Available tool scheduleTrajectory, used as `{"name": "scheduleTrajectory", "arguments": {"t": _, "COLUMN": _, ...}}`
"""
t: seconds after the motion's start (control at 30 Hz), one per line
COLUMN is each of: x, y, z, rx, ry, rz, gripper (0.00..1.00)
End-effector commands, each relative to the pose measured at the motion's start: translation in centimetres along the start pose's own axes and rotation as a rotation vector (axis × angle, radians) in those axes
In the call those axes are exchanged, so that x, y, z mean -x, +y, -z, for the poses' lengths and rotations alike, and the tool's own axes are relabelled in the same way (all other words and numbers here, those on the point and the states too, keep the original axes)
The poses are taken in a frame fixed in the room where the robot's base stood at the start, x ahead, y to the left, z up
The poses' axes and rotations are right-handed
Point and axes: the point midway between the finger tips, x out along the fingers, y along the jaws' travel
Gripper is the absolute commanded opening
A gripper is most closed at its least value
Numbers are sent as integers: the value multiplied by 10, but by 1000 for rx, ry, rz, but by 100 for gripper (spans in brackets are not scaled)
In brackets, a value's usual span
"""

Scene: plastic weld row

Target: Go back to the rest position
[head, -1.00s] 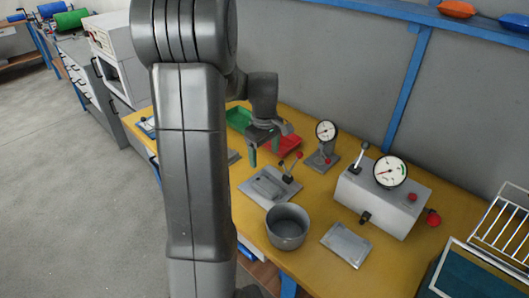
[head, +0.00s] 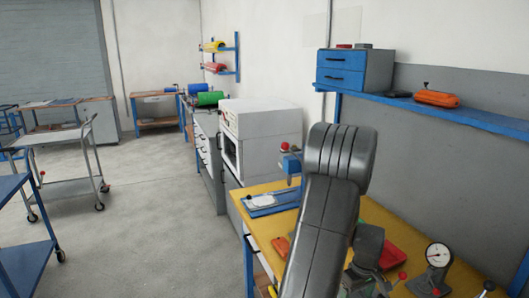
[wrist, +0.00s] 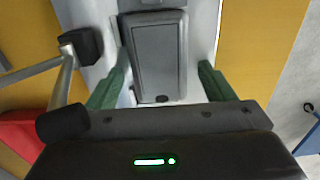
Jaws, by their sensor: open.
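My gripper (wrist: 158,85) shows in the wrist view with its two green fingers spread wide apart. It is open. A grey block-like fixture part (wrist: 160,55) on a pale plate shows between the fingers, with a visible gap on each side. I cannot tell how far below the fingertips it is. In the head view my arm rises in front of the yellow bench (head: 262,228) and hides part of it. The fingers cannot be made out there.
A metal lever with a black knob (wrist: 82,46) stands close beside the left finger. A blue shelf (head: 460,113) runs behind. Open floor (head: 150,235) lies left.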

Motion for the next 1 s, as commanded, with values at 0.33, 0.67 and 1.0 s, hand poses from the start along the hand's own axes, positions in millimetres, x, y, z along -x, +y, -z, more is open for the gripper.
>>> {"name": "scheduleTrajectory", "arguments": {"t": 0.33, "x": 29, "y": 0, "z": 0, "rx": 0, "ry": 1, "rz": -1, "gripper": 76}}
{"name": "scheduleTrajectory", "arguments": {"t": 0.67, "x": 30, "y": 0, "z": 0, "rx": 0, "ry": 1, "rz": -1, "gripper": 76}}
{"name": "scheduleTrajectory", "arguments": {"t": 1.0, "x": -2, "y": 0, "z": 0, "rx": 0, "ry": -2, "rz": 2, "gripper": 76}}
